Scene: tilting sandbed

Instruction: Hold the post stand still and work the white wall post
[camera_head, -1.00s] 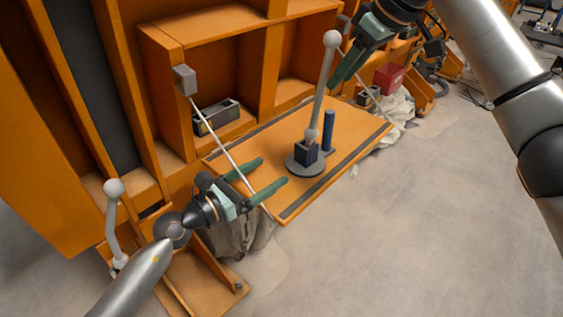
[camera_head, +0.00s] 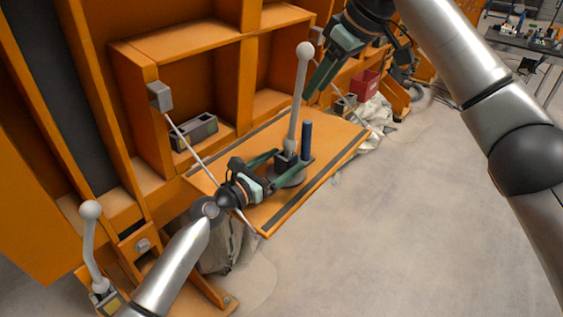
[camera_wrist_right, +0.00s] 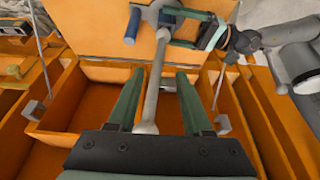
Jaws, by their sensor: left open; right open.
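The post stand is a round grey base (camera_head: 291,180) with a dark square socket, on the orange tilted board. A pale post (camera_head: 298,100) with a ball top rises from it, leaning slightly. My left gripper (camera_head: 291,158) is open, its fingers on either side of the socket; contact cannot be told. The left gripper (camera_wrist_right: 192,28) also reaches the stand in the right wrist view. My right gripper (camera_head: 316,84) is open beside the post's upper part. In the right wrist view the post (camera_wrist_right: 155,85) and ball show between the right gripper's (camera_wrist_right: 160,80) spread fingers, untouched.
A dark blue peg (camera_head: 307,140) stands on the orange board (camera_head: 340,140) beside the stand. Thin rods run along the board's sides. Another ball-topped lever (camera_head: 92,245) is at lower left. A grey box (camera_head: 194,132) sits on the cabinet shelf. Open floor lies right.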

